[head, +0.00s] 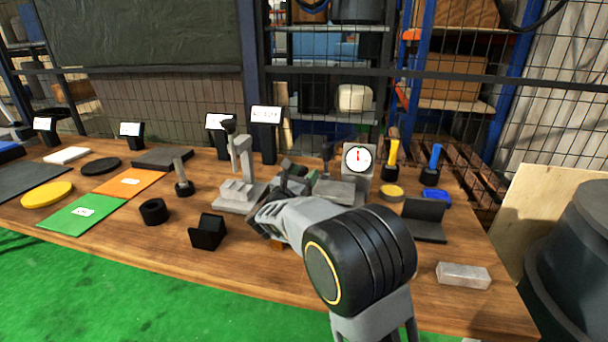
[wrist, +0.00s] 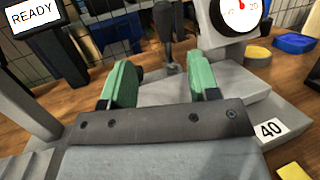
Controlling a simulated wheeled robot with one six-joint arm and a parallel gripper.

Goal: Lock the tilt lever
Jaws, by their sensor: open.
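My gripper (wrist: 162,82) is open, its two green fingers apart with nothing between them. In the head view my gripper (head: 290,182) is over the middle of the bench, partly hidden by my own arm. Beyond the fingers in the wrist view stands a dark upright lever (wrist: 166,28), likely the tilt lever; it also shows in the head view (head: 326,158). It is apart from the fingers. A grey stepped block (wrist: 245,95) with a "40" label lies under and beyond the fingers. I cannot tell whether the lever is locked.
A white dial gauge (head: 358,158) stands right of the lever. A grey stand (head: 243,172) is left of my gripper. A black angled holder (head: 426,218) and a metal block (head: 463,275) lie to the right. A "READY" sign (wrist: 33,18) is at upper left.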

